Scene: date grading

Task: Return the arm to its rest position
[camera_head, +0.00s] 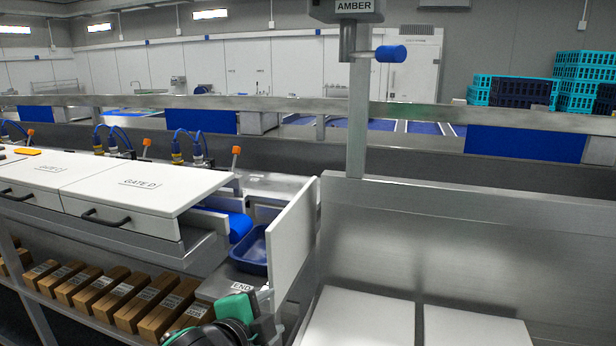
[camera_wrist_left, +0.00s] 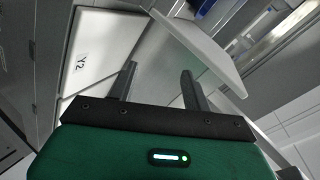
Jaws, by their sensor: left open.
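My left arm's green and black wrist and gripper (camera_head: 258,316) show at the bottom of the head view, just below the END label and near the open white door panel (camera_head: 292,238). In the left wrist view the two dark fingers of the left gripper (camera_wrist_left: 157,72) stand apart with nothing between them. The white panel (camera_wrist_left: 200,48) crosses beyond the fingers at the upper right; I cannot tell how far away it is. My right gripper is not in view.
A blue tray (camera_head: 252,250) sits behind the door panel. A white cover marked GATE D (camera_head: 140,183) is to the left, above a shelf of brown boxes (camera_head: 120,300). White panels (camera_head: 360,318) lie at lower right. A surface marked Y2 (camera_wrist_left: 95,45) shows in the wrist view.

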